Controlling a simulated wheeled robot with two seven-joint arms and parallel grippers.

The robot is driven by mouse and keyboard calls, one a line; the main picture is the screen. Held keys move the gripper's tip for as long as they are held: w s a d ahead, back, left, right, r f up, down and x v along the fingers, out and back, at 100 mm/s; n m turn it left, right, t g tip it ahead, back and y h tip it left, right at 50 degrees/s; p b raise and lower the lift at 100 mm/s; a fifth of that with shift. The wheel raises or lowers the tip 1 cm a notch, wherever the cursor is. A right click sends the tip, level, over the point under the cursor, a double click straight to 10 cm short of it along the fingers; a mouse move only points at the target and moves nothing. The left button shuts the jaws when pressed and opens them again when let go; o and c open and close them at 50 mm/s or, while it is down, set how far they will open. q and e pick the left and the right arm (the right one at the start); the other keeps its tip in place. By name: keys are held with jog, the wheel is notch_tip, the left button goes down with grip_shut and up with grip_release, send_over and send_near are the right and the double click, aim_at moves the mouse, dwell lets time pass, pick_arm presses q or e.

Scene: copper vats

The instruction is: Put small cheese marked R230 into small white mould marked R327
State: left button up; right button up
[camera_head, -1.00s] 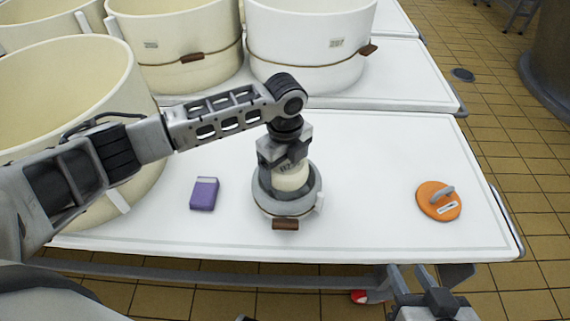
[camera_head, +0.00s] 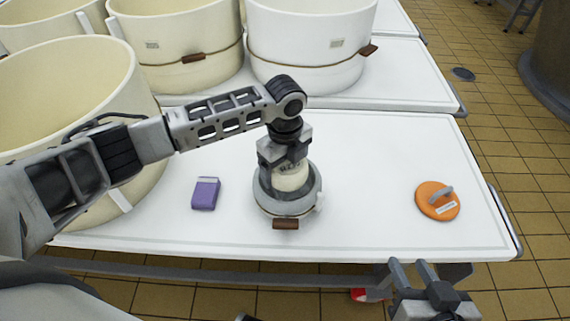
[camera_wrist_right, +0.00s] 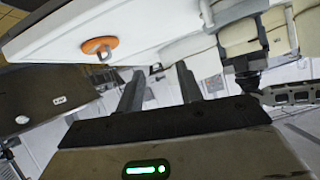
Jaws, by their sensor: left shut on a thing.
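The small white mould (camera_head: 288,205) stands on the white table with a brown block at its front. The small cheese (camera_head: 291,178), a pale cylinder with dark marking too small to read, is partly inside the mould's opening. My left gripper (camera_head: 286,163) points down from above and is shut on the cheese; its fingers reach down at the mould's rim. The cheese's lower part is hidden by the mould wall. My right gripper (camera_head: 411,270) is in front of the table's near edge, open and empty; its two spread fingers also show in the right wrist view (camera_wrist_right: 160,88).
A purple block (camera_head: 205,193) lies left of the mould. Large cream vats (camera_head: 60,90) and a large white mould (camera_head: 305,50) stand behind and left.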

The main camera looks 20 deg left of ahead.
pick_arm(q)
jog(key=shift+r, duration=0.1)
jog(key=o, duration=1.1)
jog(key=shift+o, duration=0.2)
